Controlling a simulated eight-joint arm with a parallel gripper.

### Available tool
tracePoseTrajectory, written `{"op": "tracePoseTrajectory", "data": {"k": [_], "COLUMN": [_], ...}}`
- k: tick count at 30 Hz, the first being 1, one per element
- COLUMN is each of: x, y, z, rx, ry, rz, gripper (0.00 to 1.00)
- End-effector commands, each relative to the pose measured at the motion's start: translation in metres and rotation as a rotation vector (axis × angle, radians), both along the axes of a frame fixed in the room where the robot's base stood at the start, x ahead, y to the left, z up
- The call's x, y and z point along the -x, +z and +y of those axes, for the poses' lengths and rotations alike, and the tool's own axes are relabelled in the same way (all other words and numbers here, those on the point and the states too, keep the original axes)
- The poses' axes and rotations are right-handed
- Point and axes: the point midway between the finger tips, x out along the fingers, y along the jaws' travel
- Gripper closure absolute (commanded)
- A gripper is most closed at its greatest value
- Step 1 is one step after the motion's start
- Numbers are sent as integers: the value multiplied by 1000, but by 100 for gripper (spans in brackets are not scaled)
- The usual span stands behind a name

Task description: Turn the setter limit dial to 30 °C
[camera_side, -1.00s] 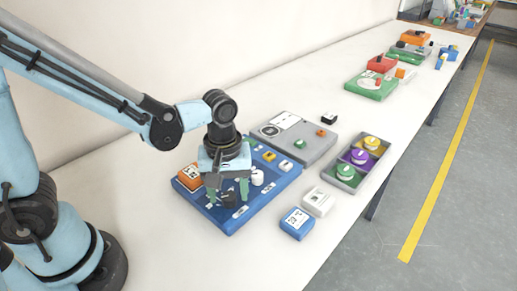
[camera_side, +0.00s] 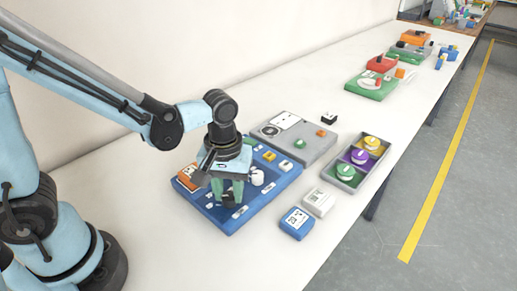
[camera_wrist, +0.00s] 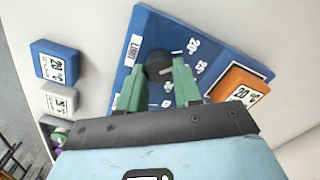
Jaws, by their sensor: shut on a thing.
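The limit dial is a round black knob (camera_wrist: 157,65) on a blue panel (camera_wrist: 225,52), beside a white label that appears to read LIMIT. Small white temperature marks stand around it; one near the top right looks like 20, and the others are too small to read surely. My gripper (camera_wrist: 158,74) has its two green fingers on either side of the knob and is shut on it. In the side view my gripper (camera_side: 229,196) points down at the near part of the panel, with the knob (camera_side: 229,200) partly hidden between the fingers. The dial's pointer is not clear.
An orange block (camera_wrist: 240,85) with a 20 °C display sits on the panel close to my fingers. A white knob (camera_side: 257,177) stands right of my gripper. A blue block (camera_side: 297,223), a white block (camera_side: 318,202) and a grey tray (camera_side: 343,182) stand further right.

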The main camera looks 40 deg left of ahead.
Motion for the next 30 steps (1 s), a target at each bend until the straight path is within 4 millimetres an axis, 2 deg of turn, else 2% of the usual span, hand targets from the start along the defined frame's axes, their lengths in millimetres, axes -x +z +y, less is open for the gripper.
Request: {"op": "tracePoseTrajectory", "data": {"k": [30], "x": [0], "y": [0], "z": [-2], "rx": [0], "ry": [-927], "rz": [1], "gripper": [97]}}
